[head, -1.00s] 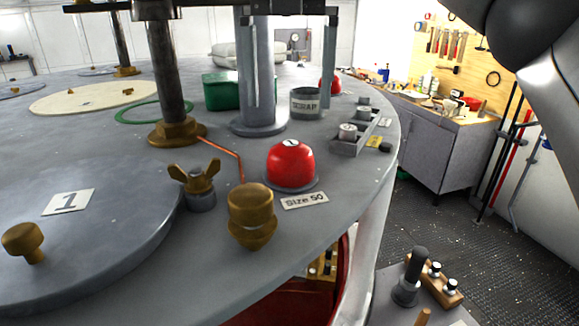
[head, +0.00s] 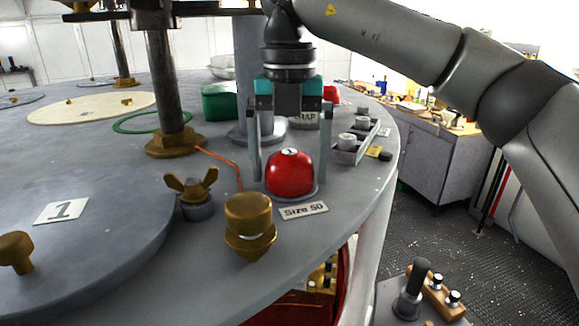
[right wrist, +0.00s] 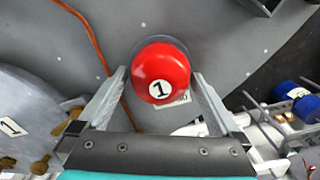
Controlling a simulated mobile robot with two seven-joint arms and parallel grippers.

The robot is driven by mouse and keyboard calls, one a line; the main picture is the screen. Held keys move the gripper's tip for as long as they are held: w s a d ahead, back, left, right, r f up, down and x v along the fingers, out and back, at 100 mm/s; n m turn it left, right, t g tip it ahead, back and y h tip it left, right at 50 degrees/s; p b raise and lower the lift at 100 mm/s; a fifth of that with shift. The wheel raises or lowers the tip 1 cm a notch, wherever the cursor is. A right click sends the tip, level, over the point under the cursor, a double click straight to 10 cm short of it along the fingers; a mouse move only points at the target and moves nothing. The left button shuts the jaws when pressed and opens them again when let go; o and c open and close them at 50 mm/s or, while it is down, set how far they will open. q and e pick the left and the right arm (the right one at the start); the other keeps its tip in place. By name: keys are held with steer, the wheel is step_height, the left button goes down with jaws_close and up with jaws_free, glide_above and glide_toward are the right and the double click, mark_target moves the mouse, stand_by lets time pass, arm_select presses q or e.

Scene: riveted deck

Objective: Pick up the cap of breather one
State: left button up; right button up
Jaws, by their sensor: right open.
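The cap of breather one is a red dome (head: 290,174) with a white "1" label on top. It sits on a grey round base on the deck, behind the "Size 50" plate (head: 303,210). My right gripper (head: 288,178) points down over it, open, with one finger on each side in the head view. In the right wrist view the red cap (right wrist: 160,72) lies between and slightly beyond the fingertips of the gripper (right wrist: 160,75). I cannot tell whether the fingers touch it. My left gripper is not in view.
A brass fitting (head: 249,222) and a wing nut (head: 192,188) stand close to the left. A copper-coloured line (head: 220,158) runs beside the cap. A grey tray (head: 352,150) holds small parts to the right, near the deck's edge. A second red cap (head: 330,93) is behind.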

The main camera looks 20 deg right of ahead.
steer(key=c, duration=1)
steer(key=shift+c, duration=0.2)
